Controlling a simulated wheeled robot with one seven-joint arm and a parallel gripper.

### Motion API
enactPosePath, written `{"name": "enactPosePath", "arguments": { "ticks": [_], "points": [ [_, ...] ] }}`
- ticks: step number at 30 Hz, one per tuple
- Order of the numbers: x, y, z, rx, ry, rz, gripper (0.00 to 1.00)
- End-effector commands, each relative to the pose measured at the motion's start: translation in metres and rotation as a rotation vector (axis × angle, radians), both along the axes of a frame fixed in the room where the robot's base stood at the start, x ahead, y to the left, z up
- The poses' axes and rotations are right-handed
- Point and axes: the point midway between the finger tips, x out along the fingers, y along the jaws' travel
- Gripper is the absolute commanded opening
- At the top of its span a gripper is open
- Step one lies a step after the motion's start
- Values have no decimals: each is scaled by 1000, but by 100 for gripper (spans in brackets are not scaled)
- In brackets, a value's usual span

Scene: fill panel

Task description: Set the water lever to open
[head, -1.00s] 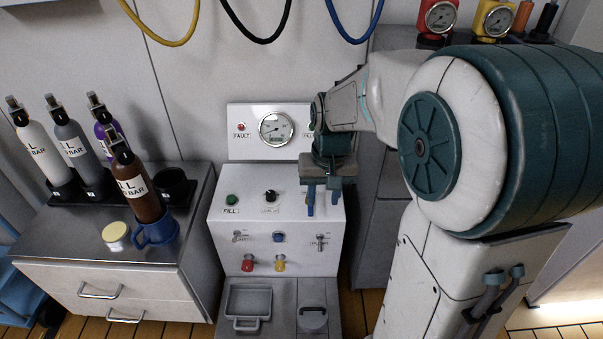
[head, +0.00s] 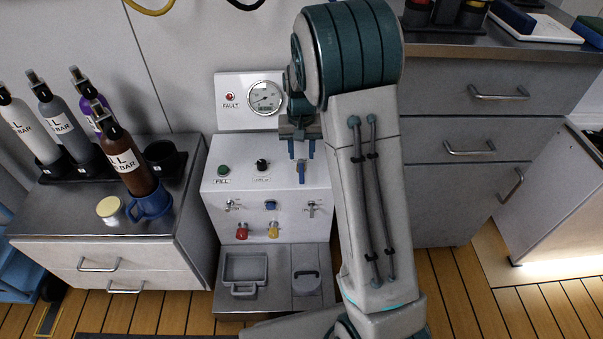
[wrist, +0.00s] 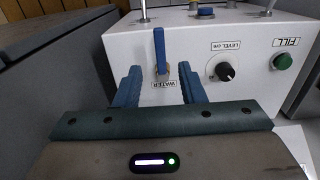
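The water lever (head: 301,174) is a blue handle on the right of the white fill panel's sloped top (head: 235,176). In the head view it points down the picture, toward the panel's front edge. In the wrist view, which sees the panel upside down, the lever (wrist: 159,46) stands above its WATER label. My gripper (head: 301,150) is open and empty, its two blue fingers apart behind the lever. In the wrist view the gripper (wrist: 158,78) has one finger each side of the lever's pivot end and label. I cannot tell whether they touch anything.
A black level knob (wrist: 225,72) and a green FILL button (wrist: 284,62) sit beside the lever. A gauge (head: 265,97) stands on the upright panel behind. Small valves and red and yellow fittings (head: 272,230) line the front. Bottles and a blue mug (head: 150,203) are at left.

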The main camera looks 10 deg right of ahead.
Motion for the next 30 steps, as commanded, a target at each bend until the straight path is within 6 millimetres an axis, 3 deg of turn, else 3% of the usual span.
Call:
{"name": "enactPosePath", "arguments": {
  "ticks": [1,3,10,15,24,28,30],
  "points": [
    [-1,0,-17,0,3,0,36],
    [-1,0,-32,0,3,1,36],
    [0,0,-67,0,1,1,36],
    [0,0,-77,0,0,1,36],
    [0,0,-78,0,-1,1,36],
    [0,0,-78,0,-1,1,3],
    [0,0,-78,0,-1,1,0]
  ]
}}
